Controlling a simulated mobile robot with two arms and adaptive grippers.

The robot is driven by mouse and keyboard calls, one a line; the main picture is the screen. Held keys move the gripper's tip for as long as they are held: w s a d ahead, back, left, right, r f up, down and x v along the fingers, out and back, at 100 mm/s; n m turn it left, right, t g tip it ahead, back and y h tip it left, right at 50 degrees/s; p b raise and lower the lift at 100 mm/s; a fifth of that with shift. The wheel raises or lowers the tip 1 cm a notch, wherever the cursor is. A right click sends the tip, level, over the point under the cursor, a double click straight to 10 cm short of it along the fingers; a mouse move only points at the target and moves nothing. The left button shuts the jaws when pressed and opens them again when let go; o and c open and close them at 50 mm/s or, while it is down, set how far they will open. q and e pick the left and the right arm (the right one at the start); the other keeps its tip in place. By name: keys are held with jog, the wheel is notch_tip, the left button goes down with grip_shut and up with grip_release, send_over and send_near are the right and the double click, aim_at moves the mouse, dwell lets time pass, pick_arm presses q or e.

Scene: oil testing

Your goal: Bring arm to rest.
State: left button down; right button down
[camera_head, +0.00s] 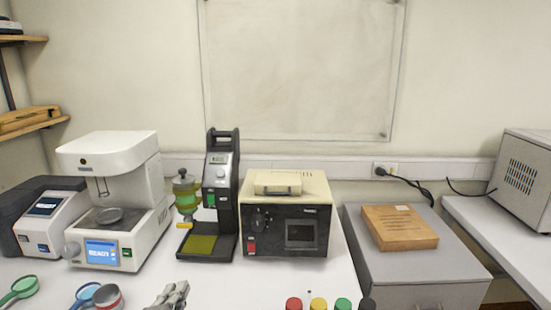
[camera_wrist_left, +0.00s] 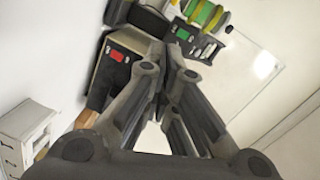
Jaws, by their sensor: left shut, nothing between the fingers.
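My left gripper (camera_head: 172,294) shows at the bottom edge of the head view, left of centre, over the white bench. It is shut and empty. In the left wrist view its grey fingers (camera_wrist_left: 172,60) come together at the tips with nothing between them. The rest of the left arm is cut off by the lower edge of the head view. My right gripper is not in view.
Behind the gripper stand a white instrument (camera_head: 120,200), a black tester with a green-yellow vessel (camera_head: 222,190) and a beige-black box (camera_head: 287,215). Coloured caps (camera_head: 318,304) and round dishes (camera_head: 107,297) flank it at the front. A wooden block (camera_head: 400,228) lies on a grey cabinet.

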pick_arm(q)
jog(key=s+d+f+n+g, duration=0.1)
jog(key=s+f+n+g, duration=0.55)
jog(key=s+f, duration=0.6)
jog(key=s+f+n+g, duration=0.6)
jog(key=s+f+g, duration=0.1)
jog(key=s, duration=1.1)
notch_tip(320, 180, down, 27)
jog(key=s, duration=0.2)
jog(key=s+a+f+g, duration=0.2)
jog(key=s+f, duration=1.3)
jog(key=s, duration=0.1)
jog(key=shift+a+h, duration=0.3)
jog(key=shift+a, duration=0.05)
